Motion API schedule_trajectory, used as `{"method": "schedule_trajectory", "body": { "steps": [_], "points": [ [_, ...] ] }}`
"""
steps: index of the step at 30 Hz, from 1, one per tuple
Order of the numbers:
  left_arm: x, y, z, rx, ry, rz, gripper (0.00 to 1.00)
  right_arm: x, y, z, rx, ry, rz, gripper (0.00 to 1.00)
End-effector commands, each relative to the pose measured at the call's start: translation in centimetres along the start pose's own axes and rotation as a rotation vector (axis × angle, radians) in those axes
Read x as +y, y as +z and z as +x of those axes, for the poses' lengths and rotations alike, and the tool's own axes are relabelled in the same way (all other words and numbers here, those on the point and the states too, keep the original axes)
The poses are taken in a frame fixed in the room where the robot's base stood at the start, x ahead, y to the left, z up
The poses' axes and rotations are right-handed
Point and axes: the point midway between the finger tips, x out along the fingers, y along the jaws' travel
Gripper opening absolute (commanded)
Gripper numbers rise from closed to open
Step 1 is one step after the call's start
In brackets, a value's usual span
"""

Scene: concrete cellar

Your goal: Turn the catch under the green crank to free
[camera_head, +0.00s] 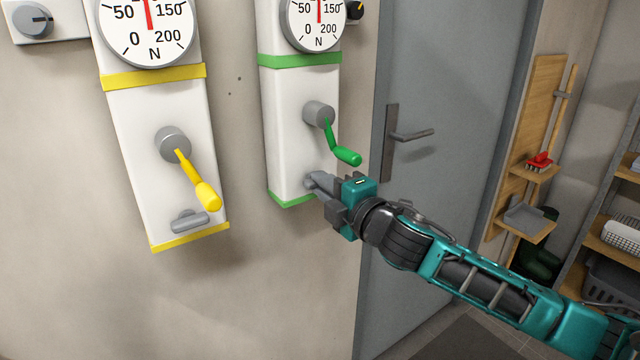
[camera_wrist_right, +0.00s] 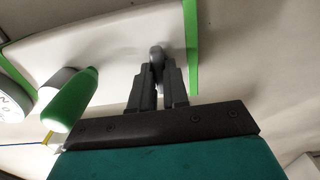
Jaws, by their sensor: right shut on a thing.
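The green crank (camera_head: 344,155) hangs down and to the right from its grey hub on the green-banded white box (camera_head: 290,135). In the right wrist view its green handle (camera_wrist_right: 71,101) is at the left. The grey catch (camera_head: 312,181) sits below the crank, near the box's lower end, and is partly hidden by my gripper. My right gripper (camera_head: 322,187) is shut on the catch; the catch (camera_wrist_right: 156,55) shows between the fingers in the right wrist view. Which way the catch is turned is hard to tell. My left gripper is in neither view.
To the left is a yellow-banded box (camera_head: 130,110) with a yellow crank (camera_head: 195,180) and its own grey catch (camera_head: 190,221). A grey door (camera_head: 440,70) with a lever handle (camera_head: 411,135) is to the right, partly behind my right arm. Shelves stand at the far right.

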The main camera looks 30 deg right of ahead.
Motion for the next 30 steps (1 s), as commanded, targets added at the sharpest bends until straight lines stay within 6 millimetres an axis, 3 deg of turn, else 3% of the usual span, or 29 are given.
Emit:
{"method": "schedule_trajectory", "body": {
  "steps": [8, 21, 30],
  "points": [
    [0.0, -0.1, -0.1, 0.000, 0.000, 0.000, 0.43, 0.1, 0.0, 0.0, 0.000, -0.001, -0.012, 0.00],
    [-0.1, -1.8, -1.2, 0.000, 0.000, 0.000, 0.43, 0.1, 0.0, 0.0, 0.001, -0.001, -0.390, 0.00],
    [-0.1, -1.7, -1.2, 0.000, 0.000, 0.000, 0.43, 0.0, 0.0, 0.0, 0.000, 0.000, -0.404, 0.00]
  ]
}}
